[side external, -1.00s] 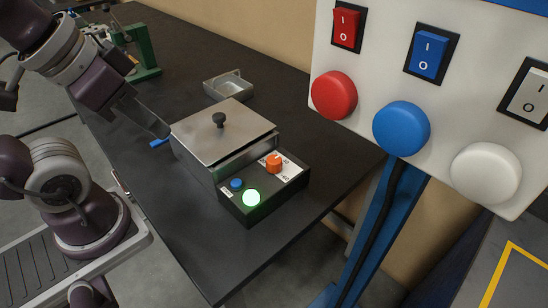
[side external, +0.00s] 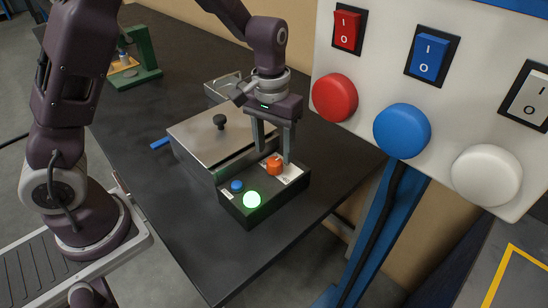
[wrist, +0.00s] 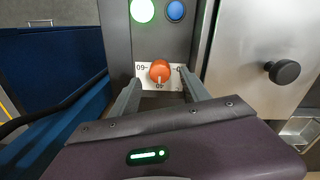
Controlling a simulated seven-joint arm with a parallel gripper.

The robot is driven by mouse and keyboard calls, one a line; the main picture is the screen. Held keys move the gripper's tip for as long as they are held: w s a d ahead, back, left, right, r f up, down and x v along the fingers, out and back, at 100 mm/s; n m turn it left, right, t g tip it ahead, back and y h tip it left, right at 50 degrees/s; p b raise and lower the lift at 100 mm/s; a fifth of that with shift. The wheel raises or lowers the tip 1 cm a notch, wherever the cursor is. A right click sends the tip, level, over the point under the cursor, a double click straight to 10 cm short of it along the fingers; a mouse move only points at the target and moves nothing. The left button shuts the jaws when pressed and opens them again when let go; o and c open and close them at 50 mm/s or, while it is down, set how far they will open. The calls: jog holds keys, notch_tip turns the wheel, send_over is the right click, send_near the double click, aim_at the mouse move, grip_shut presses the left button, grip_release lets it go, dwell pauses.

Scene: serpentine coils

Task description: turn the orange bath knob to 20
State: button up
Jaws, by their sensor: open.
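The orange bath knob (side external: 274,165) sits on a white dial plate (side external: 290,175) on the black control box of the bath. In the wrist view the knob (wrist: 160,71) shows a pale pointer line toward the bottom of the picture, near a mark that looks like 40. A mark that looks like 60 (wrist: 141,69) is to its left; the mark on the right is partly hidden. My gripper (side external: 273,156) is open and points down over the knob. In the wrist view its fingers (wrist: 158,88) stand apart, one to each side of the knob, not visibly touching it.
The control box (side external: 240,207) also carries a blue button (side external: 237,186) and a lit green lamp (side external: 252,200). The lidded metal bath (side external: 210,140) with a black lid knob (side external: 219,121) is directly beside it. A switch panel (side external: 440,60) stands at the right.

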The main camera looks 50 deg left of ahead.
aim_at(274, 161)
notch_tip(274, 161, down, 4)
jog(key=shift+r, duration=0.15)
jog(key=shift+c, duration=0.2)
grip_shut()
